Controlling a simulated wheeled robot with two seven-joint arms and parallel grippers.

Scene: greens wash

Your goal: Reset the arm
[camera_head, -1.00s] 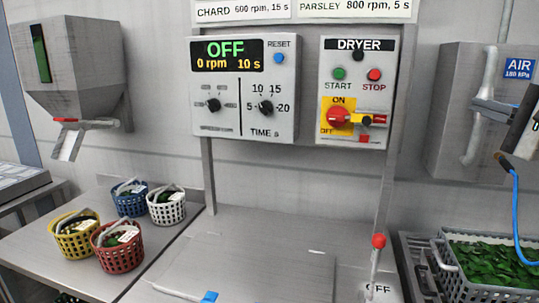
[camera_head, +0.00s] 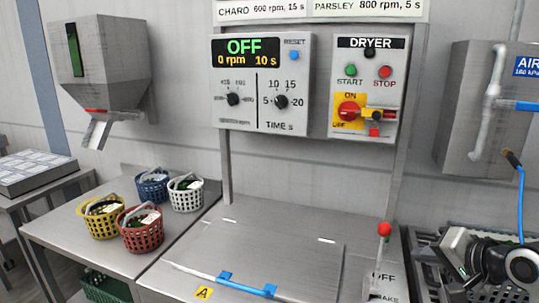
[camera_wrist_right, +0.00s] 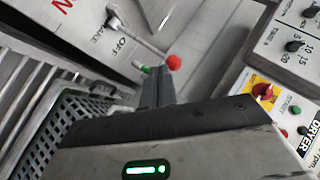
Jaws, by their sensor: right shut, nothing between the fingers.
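My right gripper (camera_head: 450,250) is at the lower right of the head view, in front of the grey crate. In the right wrist view its two fingers (camera_wrist_right: 157,85) are together with nothing between them. Their tips show close to the red-knobbed lever (camera_wrist_right: 172,63) in that view; I cannot tell the gap in depth. In the head view the lever's red knob (camera_head: 384,230) stands left of the gripper, clear of it. My left gripper is not in view.
A grey crate (camera_head: 424,275) is partly hidden behind my right arm. A blue hose (camera_head: 521,200) hangs at the right beside the air box (camera_head: 470,130). Several small baskets stand on the left table (camera_head: 75,232).

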